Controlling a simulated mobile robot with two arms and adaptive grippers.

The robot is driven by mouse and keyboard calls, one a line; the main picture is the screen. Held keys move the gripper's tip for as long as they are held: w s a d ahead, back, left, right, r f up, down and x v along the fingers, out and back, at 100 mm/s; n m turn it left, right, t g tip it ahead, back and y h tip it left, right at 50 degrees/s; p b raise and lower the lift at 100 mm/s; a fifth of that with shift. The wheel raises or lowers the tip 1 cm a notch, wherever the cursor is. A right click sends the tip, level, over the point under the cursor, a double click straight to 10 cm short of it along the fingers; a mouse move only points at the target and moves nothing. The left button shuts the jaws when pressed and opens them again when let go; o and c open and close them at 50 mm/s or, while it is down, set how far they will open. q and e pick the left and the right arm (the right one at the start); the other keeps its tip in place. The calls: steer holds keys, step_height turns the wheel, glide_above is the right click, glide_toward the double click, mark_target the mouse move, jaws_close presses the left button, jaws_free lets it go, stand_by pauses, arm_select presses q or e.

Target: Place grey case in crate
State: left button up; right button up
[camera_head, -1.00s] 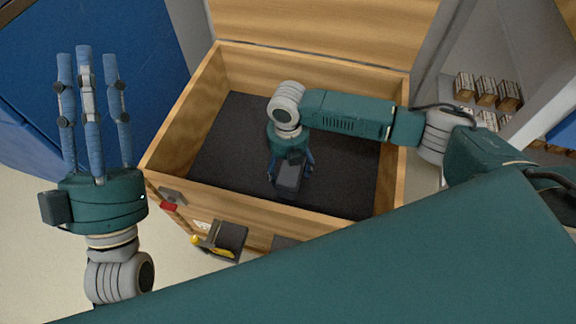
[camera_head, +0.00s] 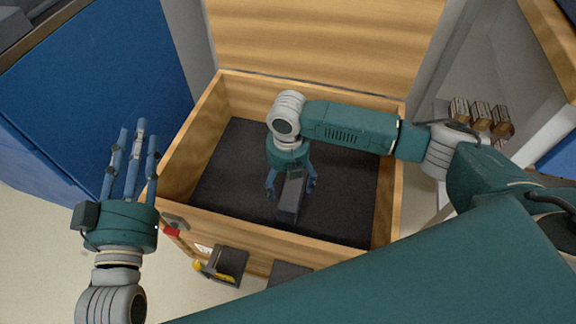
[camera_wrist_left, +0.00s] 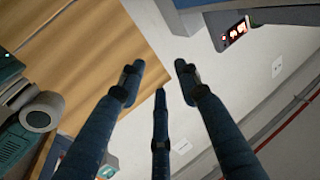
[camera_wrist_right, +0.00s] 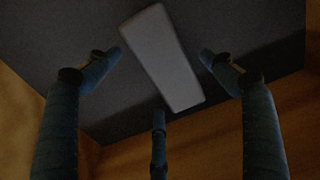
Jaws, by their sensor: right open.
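The grey case (camera_head: 289,198) is a long slim block inside the wooden crate (camera_head: 190,146), over its dark floor. My right gripper (camera_head: 291,187) reaches down into the crate above the case, with its fingers spread open. In the right wrist view the case (camera_wrist_right: 163,57) lies against the dark floor between the open fingers (camera_wrist_right: 160,62), with gaps showing on both sides. Whether its underside fully rests on the floor is hard to tell. My left gripper (camera_head: 131,140) is open and empty, outside the crate at its left.
The crate's lid (camera_head: 320,40) stands raised at the back. A blue cabinet (camera_head: 95,85) is at the left. A shelf with several small boxes (camera_head: 481,115) is at the right. The crate's front carries a red and grey latch (camera_head: 173,228). Dark floor around the case is clear.

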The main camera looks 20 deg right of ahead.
step_height(320, 180, up, 6)
steer(key=shift+f+p, duration=0.1)
steer(key=shift+p, duration=0.95)
arm_select(q)
steer(key=s+a+f+g+y, duration=0.1)
steer(key=s+f+g, duration=0.1)
steer(key=f, duration=0.4)
steer(key=s+a+f+g+y, duration=0.1)
steer(key=f+g, duration=0.3)
steer(key=f, duration=0.3)
steer(key=shift+s+a, duration=0.35)
arm_select(e)
steer(key=shift+r, duration=0.2)
steer(key=shift+a, duration=0.1)
